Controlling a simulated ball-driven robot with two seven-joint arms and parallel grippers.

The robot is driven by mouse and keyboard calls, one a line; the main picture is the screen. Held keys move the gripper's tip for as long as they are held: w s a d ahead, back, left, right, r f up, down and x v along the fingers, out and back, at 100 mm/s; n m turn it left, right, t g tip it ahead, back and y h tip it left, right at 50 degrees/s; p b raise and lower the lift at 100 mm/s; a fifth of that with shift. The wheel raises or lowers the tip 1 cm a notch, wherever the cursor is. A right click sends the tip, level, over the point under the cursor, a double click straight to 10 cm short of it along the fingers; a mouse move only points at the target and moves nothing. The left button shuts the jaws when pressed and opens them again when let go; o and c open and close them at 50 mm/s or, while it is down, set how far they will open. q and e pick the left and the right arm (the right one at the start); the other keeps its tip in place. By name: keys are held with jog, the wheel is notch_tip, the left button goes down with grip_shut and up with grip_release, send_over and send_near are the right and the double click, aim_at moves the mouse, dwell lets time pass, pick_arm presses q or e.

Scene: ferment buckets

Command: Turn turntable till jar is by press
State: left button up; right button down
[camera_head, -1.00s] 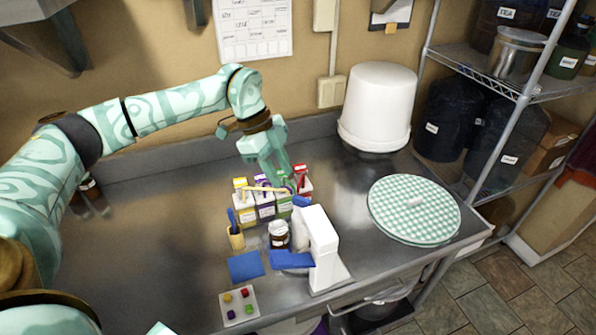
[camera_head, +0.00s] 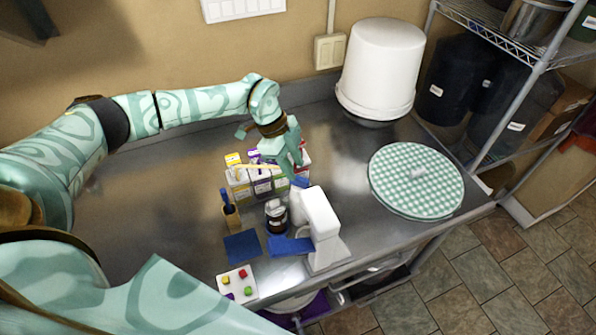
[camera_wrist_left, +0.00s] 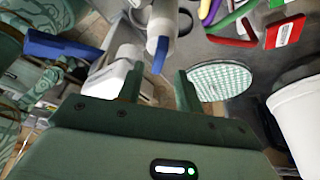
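A dark jar (camera_head: 277,214) with a pale label stands on the steel counter beside a white press-like device (camera_head: 321,228) with blue parts. The jar is close to the device's left side; whether they touch is unclear. A round green-and-white checked disc (camera_head: 416,181) lies on the right of the counter; no separate turntable is clearly recognisable. My left gripper (camera_head: 291,166) is above the small cartons, behind the jar and device. In the left wrist view its fingers (camera_wrist_left: 159,75) are apart, with a blue tip (camera_wrist_left: 160,54) visible beyond the gap. My right gripper is out of view.
Several labelled cartons (camera_head: 262,181) stand behind the jar. A brush holder (camera_head: 231,217), blue pad (camera_head: 242,246) and coloured-button panel (camera_head: 237,284) are left and in front. A white bucket (camera_head: 381,68) stands at the back. The counter between cartons and disc is clear.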

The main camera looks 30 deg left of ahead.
aim_at(300, 178)
pick_arm(q)
jog(key=x, duration=0.2)
jog(key=shift+s+d+f, duration=0.15)
jog(key=shift+d+f, duration=0.05)
jog(key=shift+f, duration=0.15)
jog(key=shift+d+f, duration=0.2)
jog(key=shift+f, duration=0.3)
grip_shut()
